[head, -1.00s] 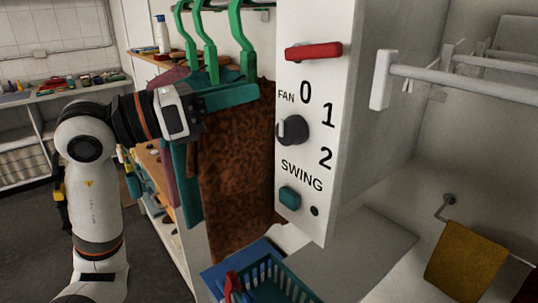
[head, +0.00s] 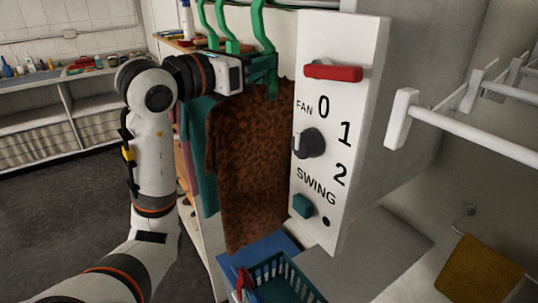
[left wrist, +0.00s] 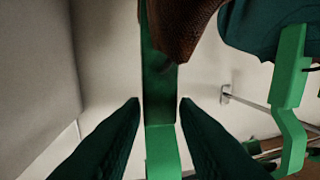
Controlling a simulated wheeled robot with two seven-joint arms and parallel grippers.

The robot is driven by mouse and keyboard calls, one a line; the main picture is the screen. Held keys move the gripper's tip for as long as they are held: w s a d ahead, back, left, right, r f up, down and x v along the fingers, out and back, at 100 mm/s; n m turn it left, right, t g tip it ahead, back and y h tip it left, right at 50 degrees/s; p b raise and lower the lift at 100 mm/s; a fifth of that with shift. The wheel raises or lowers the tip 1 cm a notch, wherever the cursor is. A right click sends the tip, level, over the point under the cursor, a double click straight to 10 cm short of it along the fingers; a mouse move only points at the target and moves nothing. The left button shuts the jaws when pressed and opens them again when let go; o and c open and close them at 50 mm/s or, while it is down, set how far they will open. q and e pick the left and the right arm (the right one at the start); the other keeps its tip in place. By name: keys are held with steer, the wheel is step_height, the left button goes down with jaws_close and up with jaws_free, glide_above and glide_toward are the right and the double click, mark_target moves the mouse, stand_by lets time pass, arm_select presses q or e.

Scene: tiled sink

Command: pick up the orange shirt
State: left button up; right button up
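The orange shirt (head: 250,165), a mottled rusty orange-brown cloth, hangs beside the white panel in the head view. Part of it also shows at the top of the left wrist view (left wrist: 185,30). A green hanger (left wrist: 161,150) runs up the middle of that view, below and behind the cloth. My left gripper (left wrist: 160,103) has its dark teal fingers apart, one on each side of the hanger, with narrow gaps showing. In the head view the left gripper (head: 264,76) is at the top of the shirt, just below the hanger hooks. My right gripper is not in view.
Teal cloth (head: 203,150) hangs just left of the shirt. A white panel (head: 330,130) with a red handle and knobs stands close on the right. A teal basket (head: 284,272) is below. White rails (head: 470,130) and a mustard towel (head: 478,272) are at the right.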

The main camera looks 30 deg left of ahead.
mark_target(270, 72)
arm_select(q)
steer(key=w, duration=0.1)
steer(key=w+d+p, duration=0.1)
steer(key=w, duration=0.1)
steer(key=shift+w+r, duration=0.15)
steer(key=shift+w, duration=0.15)
steer(key=shift+a, duration=0.1)
steer(key=shift+s, duration=0.1)
jaws_close()
steer(key=shift+r, duration=0.1)
